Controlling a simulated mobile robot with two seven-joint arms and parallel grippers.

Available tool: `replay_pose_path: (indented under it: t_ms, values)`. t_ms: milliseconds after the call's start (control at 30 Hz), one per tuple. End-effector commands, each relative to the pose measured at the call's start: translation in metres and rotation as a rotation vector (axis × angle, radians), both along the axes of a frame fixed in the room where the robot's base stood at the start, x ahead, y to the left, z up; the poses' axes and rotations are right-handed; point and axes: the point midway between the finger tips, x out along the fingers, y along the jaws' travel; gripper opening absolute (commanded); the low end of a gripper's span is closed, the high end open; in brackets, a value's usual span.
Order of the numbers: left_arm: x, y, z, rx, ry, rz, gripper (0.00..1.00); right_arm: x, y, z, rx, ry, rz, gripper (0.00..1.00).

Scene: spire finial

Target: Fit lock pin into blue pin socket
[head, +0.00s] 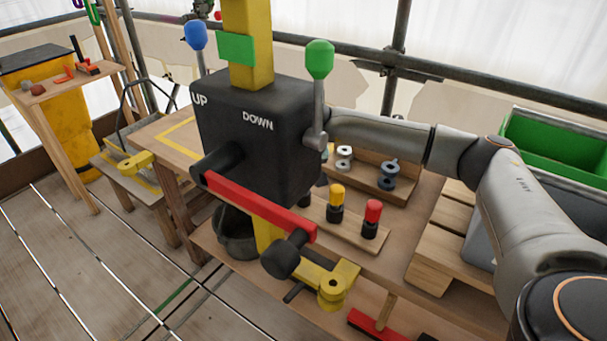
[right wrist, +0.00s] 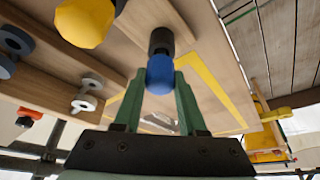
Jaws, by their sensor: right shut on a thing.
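In the right wrist view, my right gripper (right wrist: 160,78) has its green fingers closed around a blue-knobbed lock pin (right wrist: 162,75) with a black body. The body reaches to the wooden strip; I cannot tell whether it is seated there or lifted. In the head view the right gripper is mostly hidden behind the black control box, at the end of the grey right arm. No socket is plainly marked blue; a blue-grey spool-shaped piece (head: 388,175) stands on the wooden rack. My left gripper is not in view.
A yellow-topped pin (head: 337,200) and a red-topped pin (head: 371,217) stand on the wooden strip. A pale spool (head: 344,158) is on the rack. The black UP/DOWN box (head: 258,135) with levers, a red bar (head: 262,207) and a yellow bracket (head: 331,287) blocks the front.

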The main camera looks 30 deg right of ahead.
Motion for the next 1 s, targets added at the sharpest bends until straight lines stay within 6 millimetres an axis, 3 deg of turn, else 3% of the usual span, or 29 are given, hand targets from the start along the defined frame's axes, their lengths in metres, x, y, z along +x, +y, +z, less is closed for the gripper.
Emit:
replay_pose_path:
  t_ms: [167,200,467,1000]
  values:
    - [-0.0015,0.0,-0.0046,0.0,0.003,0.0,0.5,0.0001,0.0001,-0.0054,0.0,0.0,0.0,0.0]
    - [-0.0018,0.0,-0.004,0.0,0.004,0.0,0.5,0.0002,0.0001,-0.0044,0.0,-0.001,0.0,0.44]
    - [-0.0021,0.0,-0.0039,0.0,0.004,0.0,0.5,0.0001,0.0001,-0.0042,0.0,0.0,0.0,0.73]
    - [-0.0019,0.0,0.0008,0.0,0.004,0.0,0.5,0.0,0.0001,0.0021,0.0,0.0,0.0,0.75]
